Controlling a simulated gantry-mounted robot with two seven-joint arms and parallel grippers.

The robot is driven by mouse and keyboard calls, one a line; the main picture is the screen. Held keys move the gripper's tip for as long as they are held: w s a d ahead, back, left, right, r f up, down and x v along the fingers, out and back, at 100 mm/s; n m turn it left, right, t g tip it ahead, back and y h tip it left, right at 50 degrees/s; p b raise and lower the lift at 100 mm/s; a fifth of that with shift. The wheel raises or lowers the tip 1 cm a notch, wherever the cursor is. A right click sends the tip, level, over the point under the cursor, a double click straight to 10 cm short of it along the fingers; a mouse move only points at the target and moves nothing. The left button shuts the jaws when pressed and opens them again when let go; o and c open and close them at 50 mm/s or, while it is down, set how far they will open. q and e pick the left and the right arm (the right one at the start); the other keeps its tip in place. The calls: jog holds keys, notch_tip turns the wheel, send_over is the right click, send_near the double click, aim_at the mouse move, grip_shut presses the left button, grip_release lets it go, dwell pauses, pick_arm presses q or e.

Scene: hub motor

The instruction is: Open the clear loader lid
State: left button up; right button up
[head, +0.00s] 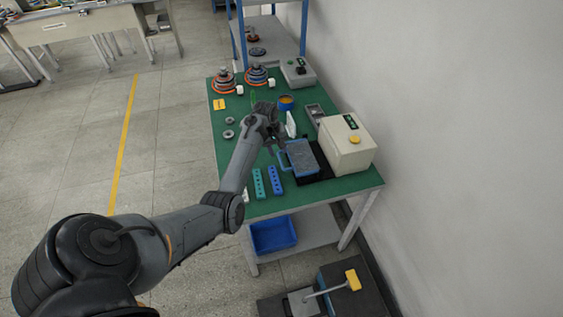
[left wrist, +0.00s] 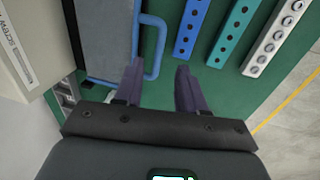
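The loader lid (head: 301,155) is a grey, slightly see-through panel with a blue frame, lying flat and looking closed on the black loader at the right of the green table. It also shows in the left wrist view (left wrist: 106,35) at upper left. Its blue handle (left wrist: 160,45) sticks out from the lid's side. My left gripper (head: 279,146) is at the handle side of the lid. In the left wrist view its fingers (left wrist: 160,70) are apart, with the handle's lower end seen between or just beyond them; contact cannot be told. My right gripper is out of view.
A cream box (head: 347,147) with a yellow button stands right of the lid, close to the wall. A teal strip (head: 258,184) and a blue strip (head: 275,180) with holes lie in front. Wound parts (head: 224,82), a blue cup (head: 286,103) and a white upright piece (head: 291,124) stand farther back.

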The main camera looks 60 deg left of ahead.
aim_at(281, 163)
pick_arm(q)
jog(key=f, duration=0.2)
jog(key=w+f+b, duration=0.1)
jog(key=f, duration=0.4)
jog(key=shift+w+d+f, duration=0.15)
jog(key=shift+d+f, duration=0.1)
grip_shut()
